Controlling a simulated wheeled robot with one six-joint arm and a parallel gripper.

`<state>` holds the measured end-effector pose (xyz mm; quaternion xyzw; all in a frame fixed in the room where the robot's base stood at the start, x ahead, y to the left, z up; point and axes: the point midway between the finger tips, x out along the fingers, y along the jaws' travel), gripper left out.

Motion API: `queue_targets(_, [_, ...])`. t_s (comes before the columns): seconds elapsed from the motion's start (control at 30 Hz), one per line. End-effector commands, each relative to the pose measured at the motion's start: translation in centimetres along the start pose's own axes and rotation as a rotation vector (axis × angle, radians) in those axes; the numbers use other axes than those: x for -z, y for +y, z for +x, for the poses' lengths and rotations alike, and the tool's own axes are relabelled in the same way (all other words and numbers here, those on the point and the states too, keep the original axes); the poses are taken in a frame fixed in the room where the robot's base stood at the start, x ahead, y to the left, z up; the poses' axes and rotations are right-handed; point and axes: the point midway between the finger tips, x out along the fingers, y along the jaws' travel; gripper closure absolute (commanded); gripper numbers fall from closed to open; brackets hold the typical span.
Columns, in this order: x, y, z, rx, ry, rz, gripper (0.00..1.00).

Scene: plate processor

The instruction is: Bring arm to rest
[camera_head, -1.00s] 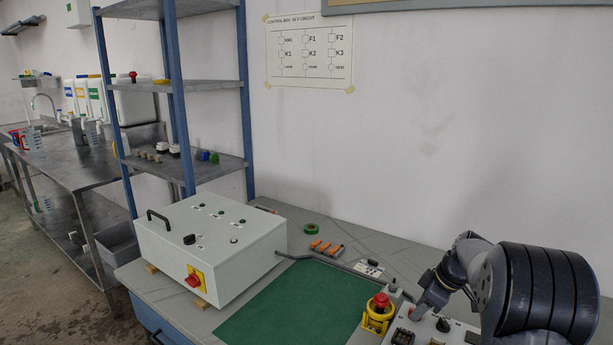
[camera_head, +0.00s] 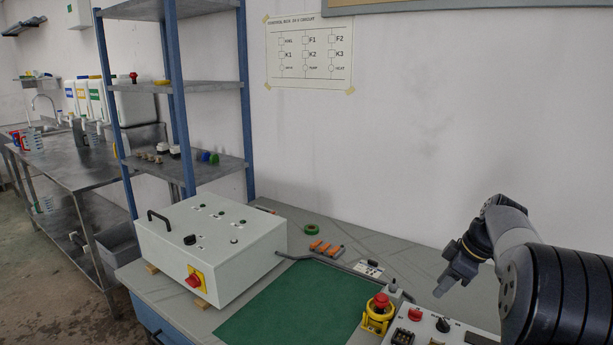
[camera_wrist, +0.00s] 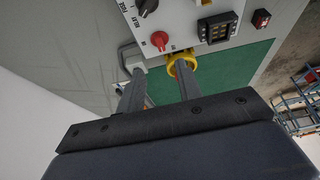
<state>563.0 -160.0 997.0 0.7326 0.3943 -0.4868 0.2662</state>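My gripper (camera_head: 441,291) hangs above the workbench at the right in the head view, pointing down and left, close to the small control panel (camera_head: 455,330). In the wrist view my gripper (camera_wrist: 160,72) shows two dark fingers spread apart, with nothing held between them. My arm covers part of the panel in the head view.
A red emergency stop in a yellow collar (camera_head: 379,310) stands left of the panel. A white control box (camera_head: 213,240) sits on the bench beside a green mat (camera_head: 295,305). Orange connectors (camera_head: 326,248) lie behind the mat.

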Motion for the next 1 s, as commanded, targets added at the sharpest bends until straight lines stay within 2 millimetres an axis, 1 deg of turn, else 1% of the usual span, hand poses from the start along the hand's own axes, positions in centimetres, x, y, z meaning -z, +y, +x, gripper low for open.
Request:
queue_targets(0.03, [-0.1, -0.2, 1.6, 0.011, -0.001, 0.001, 0.66])
queue_targets(0.47, [0.0, -0.2, 10.2, 0.009, -0.001, 0.001, 0.66])
queue_targets(0.53, [0.1, -0.3, 9.7, -0.022, 0.0, 0.062, 0.66])
queue_targets(1.0, [0.3, -0.7, 9.5, -0.179, -0.003, 0.449, 0.66])
